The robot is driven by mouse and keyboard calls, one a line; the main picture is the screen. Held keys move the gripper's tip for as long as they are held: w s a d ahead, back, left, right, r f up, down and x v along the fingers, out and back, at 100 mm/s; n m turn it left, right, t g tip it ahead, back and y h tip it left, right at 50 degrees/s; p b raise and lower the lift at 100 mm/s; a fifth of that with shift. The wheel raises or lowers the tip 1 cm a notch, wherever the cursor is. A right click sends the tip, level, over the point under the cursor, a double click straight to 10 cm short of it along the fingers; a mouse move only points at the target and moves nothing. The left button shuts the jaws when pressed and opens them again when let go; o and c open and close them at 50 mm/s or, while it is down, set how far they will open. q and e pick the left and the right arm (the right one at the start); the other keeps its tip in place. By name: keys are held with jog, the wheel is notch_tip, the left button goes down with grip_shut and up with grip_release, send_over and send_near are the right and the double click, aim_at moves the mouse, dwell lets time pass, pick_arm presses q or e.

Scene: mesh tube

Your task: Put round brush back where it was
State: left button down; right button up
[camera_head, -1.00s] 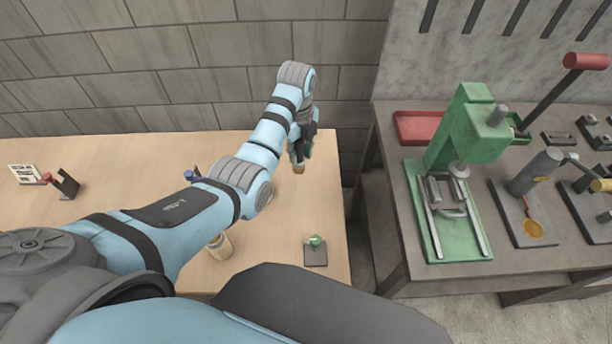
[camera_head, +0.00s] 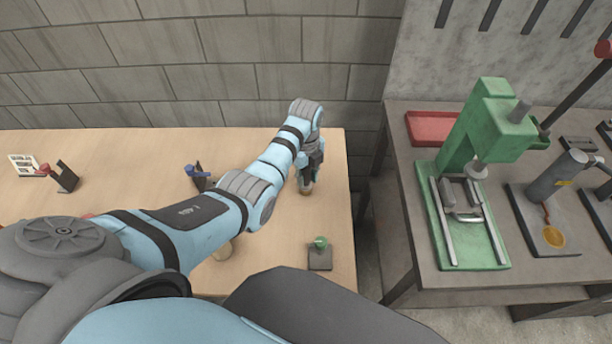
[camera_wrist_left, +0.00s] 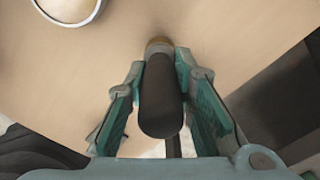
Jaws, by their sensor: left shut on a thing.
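My left gripper (camera_head: 308,172) is over the right part of the wooden table (camera_head: 330,215), pointing down. It is shut on the round brush. In the left wrist view the fingers of my left gripper (camera_wrist_left: 160,75) stand on both sides of the brush's thick black handle (camera_wrist_left: 161,100). A tan end of the round brush (camera_wrist_left: 160,46) shows at the far end of the handle, and in the head view (camera_head: 306,189) it hangs below the fingers. I cannot tell whether it touches the table. My right gripper is not in view.
A round, pale-rimmed container (camera_wrist_left: 68,10) is near the brush in the left wrist view. A small dark stand with a green top (camera_head: 319,254) sits nearer on the table. A blue-topped holder (camera_head: 199,176) stands left. A green press (camera_head: 470,190) is on the grey bench.

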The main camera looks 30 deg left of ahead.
pick_arm(q)
jog(key=c, duration=1.4)
grip_release()
jog(key=shift+f, duration=0.1)
jog(key=shift+o, duration=0.2)
notch_tip(320, 180, up, 12)
jog(key=shift+r+p, duration=0.25)
jog(key=shift+p, duration=0.9)
jog(key=shift+d+f, duration=0.1)
